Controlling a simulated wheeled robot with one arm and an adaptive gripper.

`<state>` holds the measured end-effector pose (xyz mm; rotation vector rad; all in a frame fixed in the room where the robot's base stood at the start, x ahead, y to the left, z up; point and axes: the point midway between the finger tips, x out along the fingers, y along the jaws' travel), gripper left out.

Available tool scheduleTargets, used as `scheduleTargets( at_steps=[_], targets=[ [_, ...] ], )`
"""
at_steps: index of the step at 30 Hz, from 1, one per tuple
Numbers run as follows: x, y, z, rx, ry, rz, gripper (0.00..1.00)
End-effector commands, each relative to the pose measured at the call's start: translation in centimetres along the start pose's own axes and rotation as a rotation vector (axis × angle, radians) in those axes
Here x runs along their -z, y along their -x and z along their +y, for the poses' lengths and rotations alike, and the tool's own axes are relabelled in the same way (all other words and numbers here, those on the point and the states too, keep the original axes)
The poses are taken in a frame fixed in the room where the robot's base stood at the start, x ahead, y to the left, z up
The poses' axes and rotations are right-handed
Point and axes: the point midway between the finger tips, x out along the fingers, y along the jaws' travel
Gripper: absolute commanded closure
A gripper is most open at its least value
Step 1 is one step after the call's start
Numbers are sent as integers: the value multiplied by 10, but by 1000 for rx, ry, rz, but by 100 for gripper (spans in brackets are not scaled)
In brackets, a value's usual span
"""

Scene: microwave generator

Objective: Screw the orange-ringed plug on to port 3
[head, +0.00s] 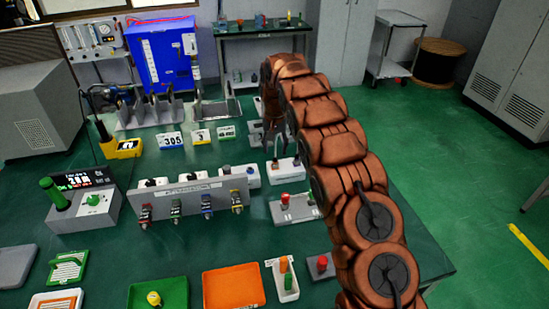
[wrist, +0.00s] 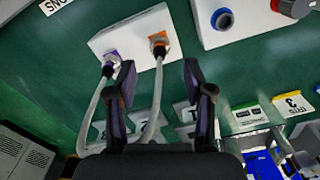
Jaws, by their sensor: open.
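The orange-ringed plug (wrist: 158,45) sits on a white plate (wrist: 125,38) in the wrist view, with a grey cable running from it. A purple-ringed plug (wrist: 111,62) with its own cable is on the same plate to the left. My gripper (wrist: 158,72) is open, its two dark fingers apart and the orange-ringed plug between and just beyond the tips. Whether they touch it I cannot tell. I cannot tell which socket is port 3.
A white box with a blue-ringed socket (wrist: 222,20) is right of the plate. A card marked 3 (wrist: 293,102) stands lower right. In the head view, a grey panel with several valves (head: 190,200) and an orange tray (head: 233,287) are on the green bench.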

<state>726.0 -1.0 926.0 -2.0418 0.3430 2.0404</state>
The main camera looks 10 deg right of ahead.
Motion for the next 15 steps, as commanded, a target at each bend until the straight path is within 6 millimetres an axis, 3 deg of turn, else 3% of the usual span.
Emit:
scheduleTargets(
  at_steps=[9, 15],
  targets=[
    [-1, -43, 0, -1, 1, -3, 48],
    [0, -52, -1, 0, 1, 1, 48]
  ],
)
